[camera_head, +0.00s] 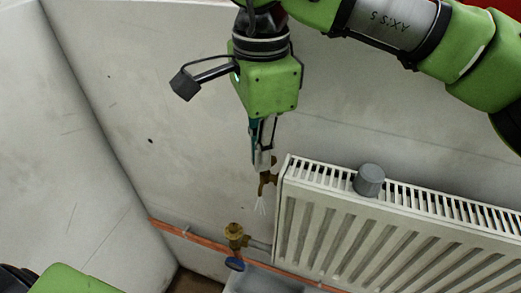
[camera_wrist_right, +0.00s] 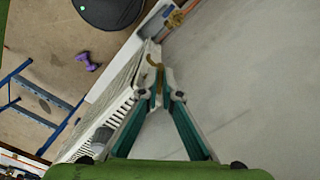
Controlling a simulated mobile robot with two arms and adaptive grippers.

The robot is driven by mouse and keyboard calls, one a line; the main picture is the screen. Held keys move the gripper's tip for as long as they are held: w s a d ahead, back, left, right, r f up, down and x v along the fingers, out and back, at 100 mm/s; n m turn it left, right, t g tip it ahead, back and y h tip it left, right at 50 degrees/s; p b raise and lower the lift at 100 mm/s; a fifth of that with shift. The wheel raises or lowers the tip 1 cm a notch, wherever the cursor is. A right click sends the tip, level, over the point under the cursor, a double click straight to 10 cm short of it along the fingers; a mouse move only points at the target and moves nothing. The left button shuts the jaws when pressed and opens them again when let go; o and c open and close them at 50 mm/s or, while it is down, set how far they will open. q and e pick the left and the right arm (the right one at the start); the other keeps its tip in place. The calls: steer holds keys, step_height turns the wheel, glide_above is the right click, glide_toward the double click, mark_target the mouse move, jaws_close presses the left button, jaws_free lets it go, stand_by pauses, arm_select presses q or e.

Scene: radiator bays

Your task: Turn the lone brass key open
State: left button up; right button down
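The brass key (camera_head: 268,178) sits at the upper left end of the white radiator (camera_head: 385,225), with thin white streaks just below it. My right gripper (camera_head: 263,160) reaches down to it, and its fingertips are at the key's upper part. In the right wrist view the fingers of my right gripper (camera_wrist_right: 159,92) come together with the brass key (camera_wrist_right: 157,75) between their tips, so it looks shut on the key. The fingers hide part of the key. My left gripper is out of view; only green arm parts show at lower left.
A brass valve (camera_head: 236,236) with a blue handle (camera_head: 235,264) stands below, on a copper pipe (camera_head: 185,232). A grey knob (camera_head: 369,180) sits on the radiator's top. The grey wall is close behind. A purple dumbbell (camera_wrist_right: 87,61) lies on the floor.

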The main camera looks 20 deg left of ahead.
steer(key=shift+d+n, duration=0.1)
steer(key=shift+n, duration=2.2)
steer(key=shift+r, duration=0.1)
steer(key=c, duration=2.2)
jaws_free()
steer(key=shift+s, duration=0.1)
steer(key=shift+c, duration=0.2)
step_height(320, 180, up, 12)
